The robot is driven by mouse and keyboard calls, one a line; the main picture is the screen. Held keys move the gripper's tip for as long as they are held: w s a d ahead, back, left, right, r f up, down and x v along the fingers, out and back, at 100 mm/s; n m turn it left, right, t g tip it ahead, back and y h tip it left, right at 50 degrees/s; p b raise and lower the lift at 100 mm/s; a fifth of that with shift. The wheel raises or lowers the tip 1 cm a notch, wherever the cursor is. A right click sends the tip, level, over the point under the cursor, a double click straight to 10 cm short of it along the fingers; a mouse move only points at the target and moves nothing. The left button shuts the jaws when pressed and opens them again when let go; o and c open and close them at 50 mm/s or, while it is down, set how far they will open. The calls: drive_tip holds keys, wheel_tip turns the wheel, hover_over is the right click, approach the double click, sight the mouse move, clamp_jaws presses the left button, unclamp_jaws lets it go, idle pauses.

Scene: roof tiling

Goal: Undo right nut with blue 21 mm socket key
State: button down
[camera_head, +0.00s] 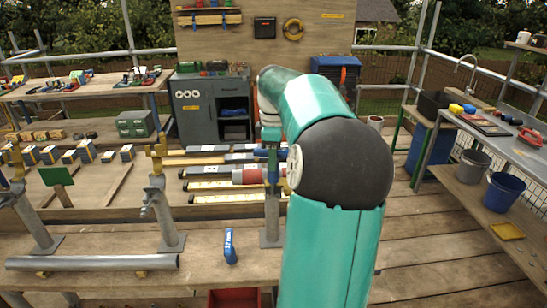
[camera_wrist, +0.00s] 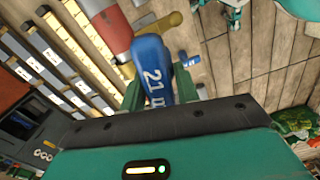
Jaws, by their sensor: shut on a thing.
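The blue 21 mm socket key (camera_wrist: 156,72) is between the green fingers of my gripper (camera_wrist: 158,90), which is shut on it. Its "21" marking faces the wrist camera. In the head view the key (camera_head: 272,168) is at the top of the right post (camera_head: 272,215), with my gripper (camera_head: 271,147) just above it, partly covered by my arm. The key's far end is close to a brass-coloured fitting (camera_wrist: 158,27). The right nut itself is hidden, so I cannot tell whether the key is seated on it.
A red-and-grey cylinder (camera_head: 247,177) is beside the key. The middle post (camera_head: 160,215) stands left, behind a grey pipe (camera_head: 92,262). Open plank floor (camera_head: 440,255) is at right.

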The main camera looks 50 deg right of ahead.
idle(0.3)
drive_tip(key=shift+r, duration=3.05)
drive_tip(key=shift+s, duration=0.1)
